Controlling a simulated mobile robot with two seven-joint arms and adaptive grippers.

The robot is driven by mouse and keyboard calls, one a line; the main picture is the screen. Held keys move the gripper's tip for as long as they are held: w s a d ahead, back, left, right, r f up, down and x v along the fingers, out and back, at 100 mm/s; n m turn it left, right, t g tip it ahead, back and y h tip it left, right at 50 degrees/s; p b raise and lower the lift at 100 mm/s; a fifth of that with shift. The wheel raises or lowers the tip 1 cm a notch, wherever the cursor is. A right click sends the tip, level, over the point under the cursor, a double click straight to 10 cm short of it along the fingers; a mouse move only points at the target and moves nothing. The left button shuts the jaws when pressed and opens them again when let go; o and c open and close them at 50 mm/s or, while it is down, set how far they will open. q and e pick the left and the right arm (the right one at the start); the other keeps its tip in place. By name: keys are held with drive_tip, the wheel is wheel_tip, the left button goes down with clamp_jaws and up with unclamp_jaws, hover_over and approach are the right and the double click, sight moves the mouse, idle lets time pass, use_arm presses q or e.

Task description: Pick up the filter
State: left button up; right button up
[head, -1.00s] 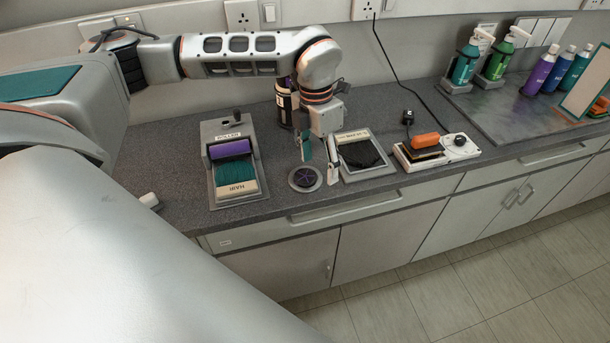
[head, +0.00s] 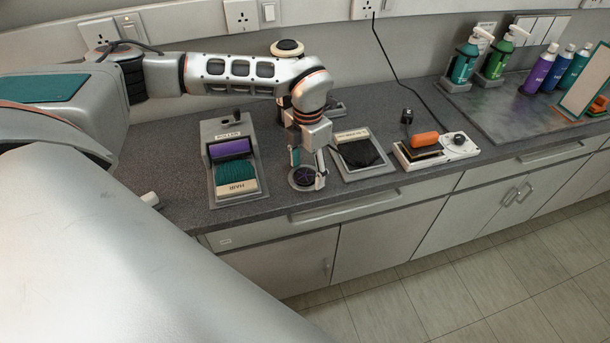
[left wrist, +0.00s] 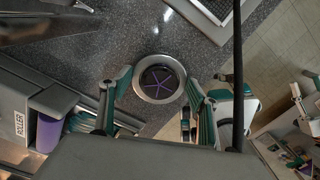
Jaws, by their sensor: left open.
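The filter seems to be the round dark disc with purple spokes (head: 305,178), seated in a grey ring near the counter's front edge. It shows clearly in the left wrist view (left wrist: 161,82). My left gripper (head: 308,173) is open above it, pointing down, with one finger to each side in the head view. In the left wrist view the open fingers (left wrist: 158,88) flank the ring at left and right. I cannot tell whether they touch it. My right gripper is not in view.
The roller station (head: 212,191) stands left of the disc. A tray with dark cloth or mesh (head: 345,167) is close on its right. Farther right is a white unit (head: 450,153) with an orange block (head: 425,139). Bottles (head: 538,70) stand at the back right.

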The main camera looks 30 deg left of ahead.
sight(307, 174)
use_arm(q)
drive_tip(key=shift+s, duration=0.1)
drive_tip(key=c, duration=1)
drive_tip(key=shift+f, duration=0.1)
drive_tip(key=shift+c, duration=0.3)
wheel_tip(307, 174, up, 20)
drive_tip(key=o, duration=0.4)
drive_tip(key=c, duration=0.5)
